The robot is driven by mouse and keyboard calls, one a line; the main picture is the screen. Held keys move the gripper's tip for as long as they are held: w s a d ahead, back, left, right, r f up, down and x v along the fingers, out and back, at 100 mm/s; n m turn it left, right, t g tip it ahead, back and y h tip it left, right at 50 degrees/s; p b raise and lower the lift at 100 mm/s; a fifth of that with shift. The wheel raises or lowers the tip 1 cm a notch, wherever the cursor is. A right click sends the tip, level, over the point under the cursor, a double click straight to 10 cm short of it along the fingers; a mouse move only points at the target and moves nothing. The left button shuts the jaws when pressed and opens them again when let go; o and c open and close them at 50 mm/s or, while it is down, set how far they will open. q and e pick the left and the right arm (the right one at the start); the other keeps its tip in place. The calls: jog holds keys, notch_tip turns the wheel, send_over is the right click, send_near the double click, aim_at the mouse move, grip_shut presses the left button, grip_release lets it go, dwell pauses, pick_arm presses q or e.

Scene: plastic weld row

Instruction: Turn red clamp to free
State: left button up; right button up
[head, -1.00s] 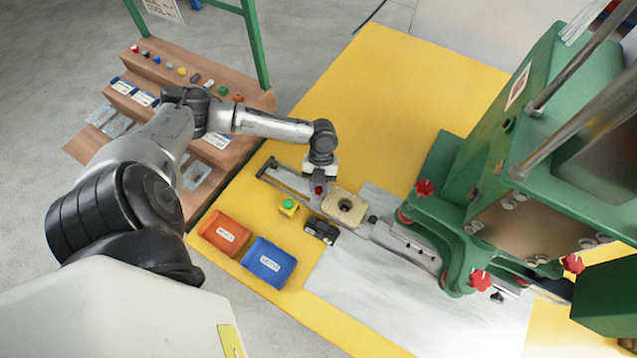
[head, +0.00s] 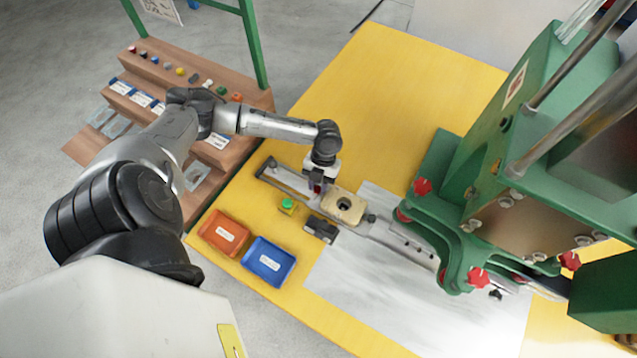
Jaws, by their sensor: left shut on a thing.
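The red clamp (head: 318,188) is a small red piece on the grey metal slide, left of the beige block with a dark round hole (head: 344,207). It is mostly hidden by my left gripper (head: 317,186), which points down over it. My left gripper is shut on the red clamp. The clamp's exact turn angle is too small to tell. My right gripper is not in view.
The green machine with red star knobs (head: 478,278) stands to the right. The yellow table (head: 400,90) is clear behind.

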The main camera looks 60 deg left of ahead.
pick_arm(q)
jog(key=o, duration=0.9)
